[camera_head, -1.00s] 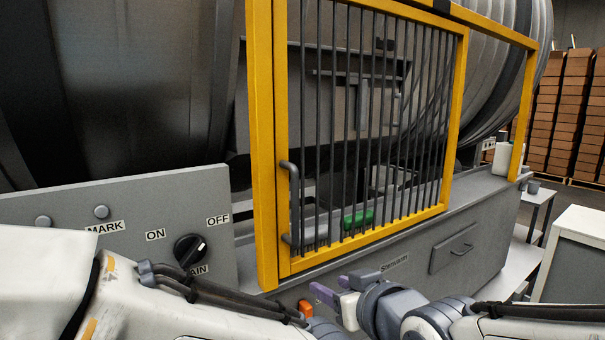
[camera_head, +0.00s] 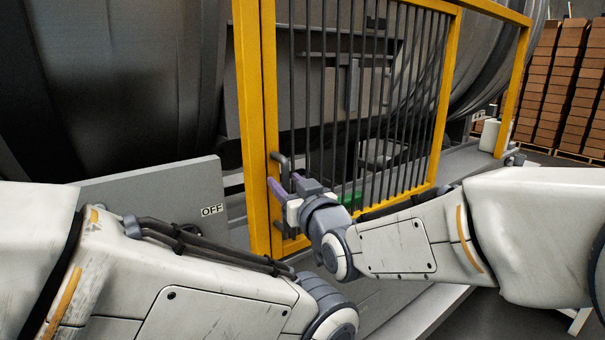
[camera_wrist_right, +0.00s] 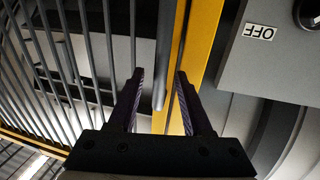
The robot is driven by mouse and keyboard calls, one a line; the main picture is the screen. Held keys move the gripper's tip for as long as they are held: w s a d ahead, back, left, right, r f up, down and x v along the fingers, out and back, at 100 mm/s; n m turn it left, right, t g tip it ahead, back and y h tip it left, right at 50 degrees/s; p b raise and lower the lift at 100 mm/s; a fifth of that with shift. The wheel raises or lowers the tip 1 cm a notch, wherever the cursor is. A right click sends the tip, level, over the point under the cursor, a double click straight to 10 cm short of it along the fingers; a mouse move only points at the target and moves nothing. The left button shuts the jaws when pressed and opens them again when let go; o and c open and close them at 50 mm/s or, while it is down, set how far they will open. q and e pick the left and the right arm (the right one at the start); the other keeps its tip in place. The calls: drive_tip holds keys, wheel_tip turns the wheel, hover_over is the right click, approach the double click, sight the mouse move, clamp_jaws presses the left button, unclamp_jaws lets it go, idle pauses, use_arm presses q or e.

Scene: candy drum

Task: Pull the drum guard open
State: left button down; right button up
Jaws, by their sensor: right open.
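The drum guard (camera_head: 270,95) is a yellow frame with dark vertical bars in front of the big drum. It looks closed, its left post beside the fixed yellow post (camera_head: 248,120). Its dark grey handle (camera_head: 283,165) is on the left post, partly hidden by my right gripper. My right gripper (camera_head: 281,187) is open at the handle. In the right wrist view, the grey handle bar (camera_wrist_right: 163,70) lies between the open fingers (camera_wrist_right: 160,78), with no clear contact. My left arm crosses the lower left of the head view; its gripper is out of the picture.
A grey control panel (camera_head: 150,185) with an OFF label stands left of the guard, partly behind my left arm. The large grey drum (camera_head: 130,80) is behind. Stacked brown boxes (camera_head: 570,85) stand far right.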

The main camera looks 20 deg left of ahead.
drive_tip(key=shift+w+a, duration=0.3)
drive_tip(key=shift+w, duration=0.05)
drive_tip(key=shift+c, duration=0.3)
clamp_jaws()
idle(1.0)
